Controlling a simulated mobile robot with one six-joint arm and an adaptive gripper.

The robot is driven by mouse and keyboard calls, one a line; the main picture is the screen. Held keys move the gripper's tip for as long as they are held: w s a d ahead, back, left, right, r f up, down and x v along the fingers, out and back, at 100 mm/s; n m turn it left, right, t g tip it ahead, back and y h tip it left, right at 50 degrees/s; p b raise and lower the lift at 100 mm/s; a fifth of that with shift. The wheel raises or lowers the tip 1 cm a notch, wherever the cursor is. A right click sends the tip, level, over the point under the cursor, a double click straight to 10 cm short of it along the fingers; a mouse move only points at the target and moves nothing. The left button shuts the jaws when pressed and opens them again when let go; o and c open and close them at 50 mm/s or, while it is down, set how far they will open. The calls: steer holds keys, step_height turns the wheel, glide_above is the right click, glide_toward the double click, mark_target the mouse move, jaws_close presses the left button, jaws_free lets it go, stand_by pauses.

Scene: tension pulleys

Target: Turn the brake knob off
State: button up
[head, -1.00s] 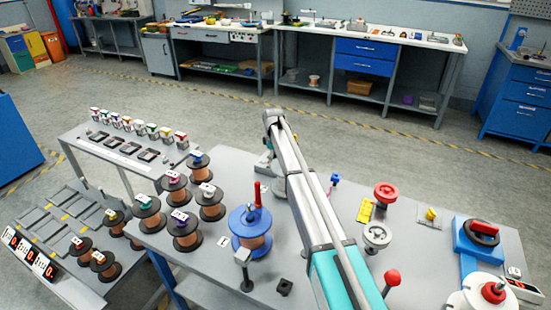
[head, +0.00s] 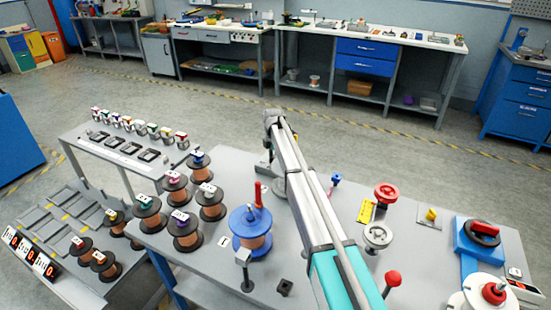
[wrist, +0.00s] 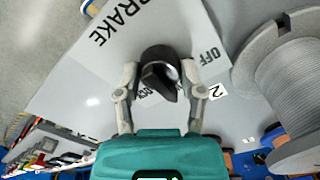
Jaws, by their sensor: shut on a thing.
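The black brake knob (wrist: 160,58) sits on a grey panel in the wrist view, between the two fingers of my gripper (wrist: 158,76). The gripper is shut on it. The knob's narrow end points down in that view, toward the partly hidden LOCK lettering (wrist: 148,93). The OFF lettering (wrist: 209,57) is to the right of the knob, and the BRAKE lettering (wrist: 115,22) is at the upper left. In the head view my arm reaches over the bench, and the knob cannot be made out there.
A large grey spool (wrist: 285,85) stands close on the right in the wrist view. In the head view, several copper spools (head: 184,230) stand left of my arm, along with a blue-flanged spool (head: 250,228).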

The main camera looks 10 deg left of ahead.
steer(key=n, duration=0.5)
steer(key=shift+s+a+n, duration=0.15)
steer(key=shift+s+n, duration=0.1)
steer(key=shift+n, duration=0.05)
steer(key=n, duration=0.6)
stand_by(0.4)
steer(key=o, duration=1)
steer(key=shift+o, duration=0.7)
steer(key=shift+w, duration=0.1)
